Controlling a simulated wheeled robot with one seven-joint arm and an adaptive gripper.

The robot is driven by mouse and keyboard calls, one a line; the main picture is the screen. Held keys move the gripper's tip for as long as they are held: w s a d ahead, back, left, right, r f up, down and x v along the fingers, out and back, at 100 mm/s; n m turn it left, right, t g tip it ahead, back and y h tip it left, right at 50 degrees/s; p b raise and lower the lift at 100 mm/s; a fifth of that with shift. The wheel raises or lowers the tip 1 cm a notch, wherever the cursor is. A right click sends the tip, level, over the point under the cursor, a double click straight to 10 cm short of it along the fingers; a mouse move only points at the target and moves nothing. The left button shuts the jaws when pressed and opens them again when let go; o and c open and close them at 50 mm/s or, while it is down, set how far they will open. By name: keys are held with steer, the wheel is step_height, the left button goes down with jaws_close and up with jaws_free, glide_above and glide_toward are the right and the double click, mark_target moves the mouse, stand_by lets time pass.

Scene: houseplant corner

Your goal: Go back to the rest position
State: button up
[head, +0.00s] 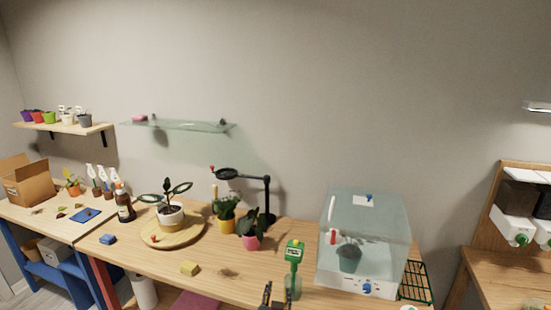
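My gripper (275,297) shows as a dark shape at the bottom edge of the head view, low over the front of the wooden table (215,270). Its two fingertips look apart, and I see nothing between them. The rest of the gripper and most of the arm are out of the frame. A green moisture meter (294,252) stands in a clear holder just right of and beyond the gripper, apart from it as far as I can tell.
A clear glass case (364,235) with a potted plant stands at right. A pink pot (252,242), a yellow pot (227,226) and a black lamp (267,200) stand behind. A round board (195,237) bears a white-potted plant.

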steer(key=s+a+f+n+g+y, duration=0.2)
steer(key=s+a+n+g+y, duration=0.15)
steer(key=s+a, duration=0.3)
steer(key=s+d+r+g+y, duration=0.15)
steer(key=s+d+g, duration=0.3)
steer(key=s, duration=0.65)
steer(key=s+d+r+g+h, duration=0.25)
steer(key=s+d+r, duration=0.35)
steer(key=s+d, duration=0.55)
steer(key=s+d+r+m+t+h, duration=0.1)
steer(key=d+r+t, duration=0.1)
steer(key=d+r, duration=0.5)
steer(key=shift+s+d, duration=0.35)
steer(key=shift+d, duration=0.35)
steer(key=shift+t+h, duration=0.25)
